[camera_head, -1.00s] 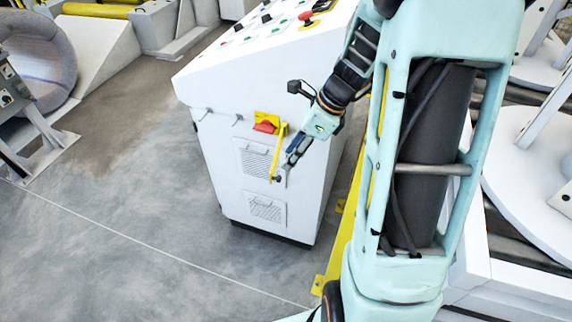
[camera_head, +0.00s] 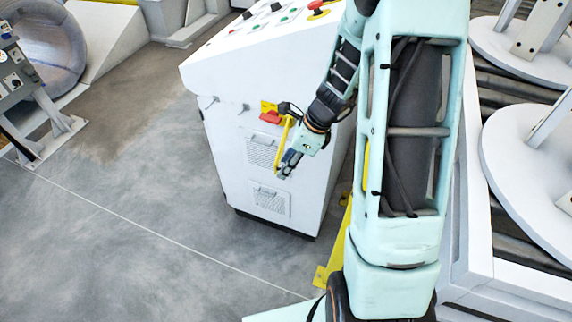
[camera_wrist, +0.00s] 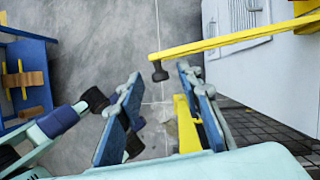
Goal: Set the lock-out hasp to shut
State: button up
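The lock-out hasp is a long yellow bar (camera_head: 284,140) that hangs, slightly slanted, from the yellow and red switch (camera_head: 271,114) on the white cabinet's front. In the wrist view the bar (camera_wrist: 235,38) crosses the upper right, with a dark knob (camera_wrist: 159,73) at its free end. My gripper (camera_head: 285,170) is at the bar's lower end. In the wrist view my gripper (camera_wrist: 160,76) is open. The knob appears in the gap between its two fingertips, with space on both sides; I cannot tell the depth. The switch's contact with the bar is partly hidden by my wrist.
The white control cabinet (camera_head: 222,140) has vented panels and small hooks on its front. A yellow rail (camera_head: 333,258) stands on the floor to its right, near my arm. White round plates (camera_head: 535,150) lie further right.

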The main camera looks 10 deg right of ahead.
jog(key=shift+a+f, duration=0.1)
jog(key=shift+f, duration=0.1)
grip_shut()
dwell(0.4)
